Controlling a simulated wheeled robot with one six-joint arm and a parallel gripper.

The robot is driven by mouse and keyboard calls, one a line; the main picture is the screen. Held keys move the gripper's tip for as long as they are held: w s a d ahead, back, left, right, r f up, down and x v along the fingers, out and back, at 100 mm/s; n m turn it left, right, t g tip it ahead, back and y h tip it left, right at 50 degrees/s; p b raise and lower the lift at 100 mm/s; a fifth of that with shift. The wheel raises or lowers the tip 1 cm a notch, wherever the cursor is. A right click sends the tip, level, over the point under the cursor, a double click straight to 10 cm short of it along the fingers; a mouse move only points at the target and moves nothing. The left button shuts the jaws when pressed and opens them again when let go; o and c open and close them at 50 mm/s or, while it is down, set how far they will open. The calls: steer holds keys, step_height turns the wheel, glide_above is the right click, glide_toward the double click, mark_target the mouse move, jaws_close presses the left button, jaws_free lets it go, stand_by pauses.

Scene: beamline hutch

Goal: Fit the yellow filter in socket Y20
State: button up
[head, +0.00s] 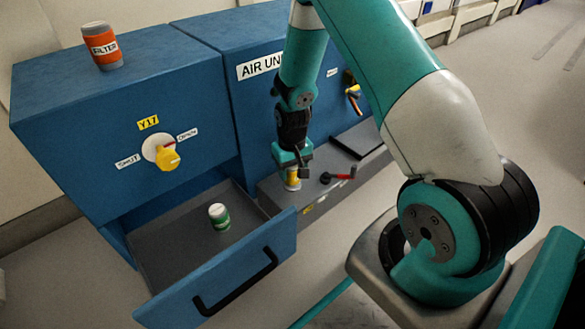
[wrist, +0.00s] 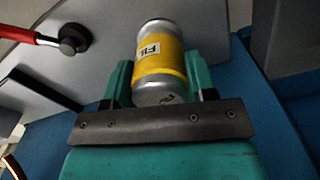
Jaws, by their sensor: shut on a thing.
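My gripper (head: 293,170) points down over the grey ledge (head: 270,205) at the foot of the AIR UNIT cabinet. It is shut on the yellow filter (head: 292,183), a silver can with a yellow band. In the wrist view the filter (wrist: 158,62) sits between the two green fingers, with most of its body showing. Its far end is close to the grey ledge surface; I cannot tell if it touches. Socket Y20 cannot be made out. A small yellow label (head: 308,210) on the ledge front is too small to read.
A red-handled lever (head: 340,175) is on the ledge right of my gripper. An open drawer (head: 165,262) at the front left holds a green filter (head: 219,217). An orange filter (head: 102,46) stands on the left cabinet, above a yellow knob (head: 168,158) labelled Y17.

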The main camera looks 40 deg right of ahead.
steer(key=shift+f, duration=0.2)
steer(key=o, duration=1.1)
step_height(320, 180, up, 18)
steer(key=p, duration=1)
steer(key=shift+f+p, duration=0.25)
steer(key=shift+p, duration=0.1)
steer(key=shift+r, duration=0.1)
